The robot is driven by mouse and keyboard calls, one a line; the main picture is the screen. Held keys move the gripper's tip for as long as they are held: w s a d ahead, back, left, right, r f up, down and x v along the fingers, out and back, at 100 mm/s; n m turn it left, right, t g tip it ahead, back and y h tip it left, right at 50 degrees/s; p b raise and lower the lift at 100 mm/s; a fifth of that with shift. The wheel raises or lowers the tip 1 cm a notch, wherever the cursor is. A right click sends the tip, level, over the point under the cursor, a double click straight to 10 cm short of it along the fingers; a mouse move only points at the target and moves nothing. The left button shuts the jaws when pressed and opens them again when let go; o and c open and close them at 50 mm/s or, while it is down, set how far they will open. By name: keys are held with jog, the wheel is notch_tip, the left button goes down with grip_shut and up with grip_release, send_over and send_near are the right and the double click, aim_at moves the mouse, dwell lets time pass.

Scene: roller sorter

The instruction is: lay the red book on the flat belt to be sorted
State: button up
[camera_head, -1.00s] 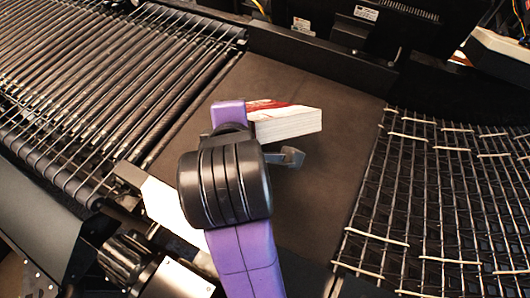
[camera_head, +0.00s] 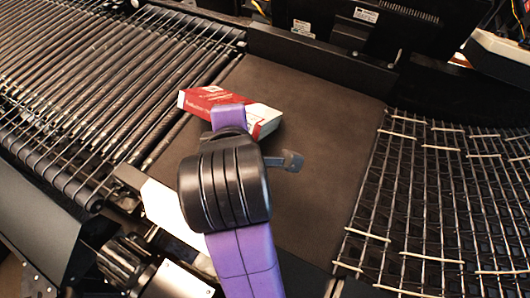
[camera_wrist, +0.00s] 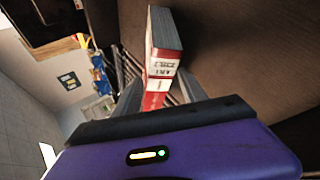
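The red book (camera_head: 205,99), red and white with a red spine, is partly behind my wrist in the head view. It spans the left edge of the dark flat belt (camera_head: 315,140) and the end of the rollers; I cannot tell its height above them. In the wrist view the book (camera_wrist: 163,60) stands end-on between the two fingers of my gripper (camera_wrist: 160,98), which look closed on its sides.
Metal rollers (camera_head: 90,85) run along the left of the belt. A wire-mesh conveyor (camera_head: 440,205) with pale strips is on the right. A black wall and a dark machine box (camera_head: 350,35) stand behind. The belt's middle and right are clear.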

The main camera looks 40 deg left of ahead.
jog(key=shift+r, duration=0.1)
dwell(0.3)
jog(key=p+v, duration=0.1)
jog(key=v, duration=0.7)
dwell(0.3)
